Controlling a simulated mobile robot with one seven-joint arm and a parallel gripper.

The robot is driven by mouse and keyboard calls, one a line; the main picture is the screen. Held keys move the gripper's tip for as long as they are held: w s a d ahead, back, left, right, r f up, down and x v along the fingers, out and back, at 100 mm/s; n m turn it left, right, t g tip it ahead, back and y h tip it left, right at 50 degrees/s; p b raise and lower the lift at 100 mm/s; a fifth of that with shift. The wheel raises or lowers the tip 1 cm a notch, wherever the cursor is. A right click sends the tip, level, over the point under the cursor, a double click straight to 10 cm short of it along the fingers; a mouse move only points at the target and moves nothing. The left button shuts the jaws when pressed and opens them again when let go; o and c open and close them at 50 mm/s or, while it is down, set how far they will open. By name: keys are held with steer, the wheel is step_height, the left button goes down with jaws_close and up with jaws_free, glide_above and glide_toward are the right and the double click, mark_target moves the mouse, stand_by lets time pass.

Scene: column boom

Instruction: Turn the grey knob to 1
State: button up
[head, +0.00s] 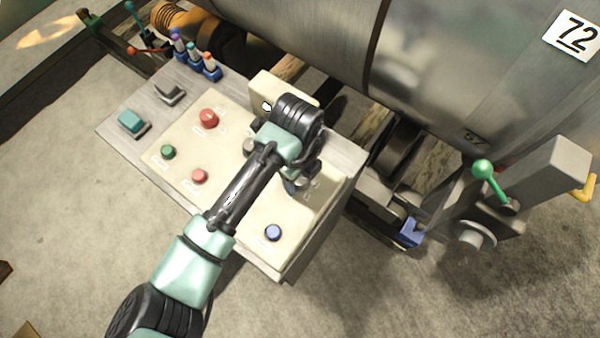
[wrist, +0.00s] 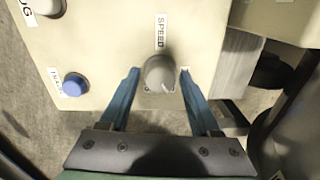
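The grey knob (wrist: 160,73), labelled SPEED, sits on the cream panel face in the wrist view. A pale mark shows on its lower right edge; the scale digits are too small to read. My gripper (wrist: 159,76) has its two blue fingers on either side of the knob, open, with a narrow gap at each side. In the head view, my gripper (head: 294,187) is at the panel's right part, and my wrist hides the SPEED knob. A second grey knob (wrist: 46,6) is cut off at the top left of the wrist view.
A blue button (wrist: 75,85) is left of my left finger. The head view shows a red mushroom button (head: 208,118), a green button (head: 168,152) and a red button (head: 200,176) on the panel. A raised cream box (head: 268,88) stands behind my wrist.

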jaws_close()
steer(key=n+p, duration=0.1)
steer(key=n, duration=0.2)
steer(key=n+p, duration=0.2)
steer(key=n, duration=0.1)
steer(key=shift+d+r, duration=0.15)
steer(key=shift+r, duration=0.05)
steer(key=n+p, duration=0.2)
steer(key=n, duration=0.1)
steer(key=shift+n, duration=0.3)
steer(key=shift+f+n+p, duration=0.1)
steer(key=shift+n+p, duration=0.7)
steer(key=shift+n, duration=0.3)
steer(key=shift+o, duration=1.5)
jaws_free()
